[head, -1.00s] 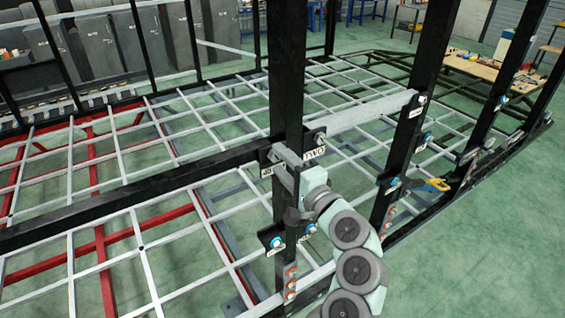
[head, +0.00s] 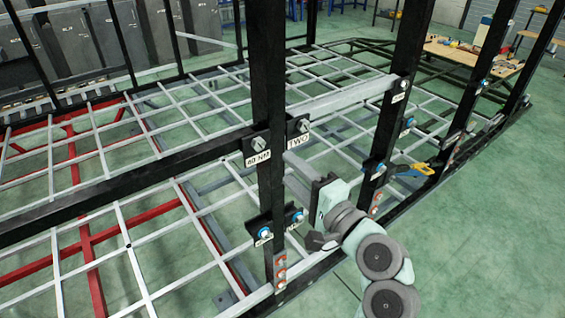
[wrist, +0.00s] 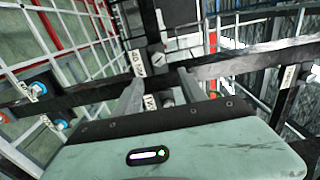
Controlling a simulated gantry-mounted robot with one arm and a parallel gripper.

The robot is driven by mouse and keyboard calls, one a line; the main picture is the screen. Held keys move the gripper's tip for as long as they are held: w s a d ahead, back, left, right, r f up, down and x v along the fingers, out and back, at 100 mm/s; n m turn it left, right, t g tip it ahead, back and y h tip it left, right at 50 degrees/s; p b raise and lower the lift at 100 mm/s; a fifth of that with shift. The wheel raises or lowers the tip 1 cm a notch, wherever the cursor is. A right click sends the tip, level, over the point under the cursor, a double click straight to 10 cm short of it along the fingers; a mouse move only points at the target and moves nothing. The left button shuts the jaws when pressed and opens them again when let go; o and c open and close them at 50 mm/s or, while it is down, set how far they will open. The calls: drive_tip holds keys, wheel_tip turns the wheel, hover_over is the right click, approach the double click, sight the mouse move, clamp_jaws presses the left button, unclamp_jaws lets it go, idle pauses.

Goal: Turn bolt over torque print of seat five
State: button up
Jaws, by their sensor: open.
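In the head view, a grey bolt (head: 258,144) sits above a white "60 NM" print (head: 258,158) on a black bracket of the near post. A second grey bolt (head: 303,125) sits by a "TWO" print (head: 297,141) on the post's other side. I cannot read any print saying five. My gripper (head: 286,167) is open and empty just right of the post, below the "TWO" print. In the wrist view, a grey bolt (wrist: 157,59) shows beyond and between the spread fingers (wrist: 160,77), with another bolt head (wrist: 168,101) lower between them.
Blue-ringed bolts (head: 298,217) sit on a lower bracket of the near post. Black posts (head: 395,100) stand to the right, with a yellow-handled tool (head: 412,170) beside one. A grey grid floor (head: 180,170) lies behind. Green floor (head: 480,230) at right is open.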

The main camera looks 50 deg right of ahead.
drive_tip(key=shift+s+a+p, duration=0.35)
drive_tip(key=shift+s+p, duration=0.1)
drive_tip(key=shift+s, duration=0.15)
drive_tip(key=shift+w+f, duration=0.1)
idle(0.3)
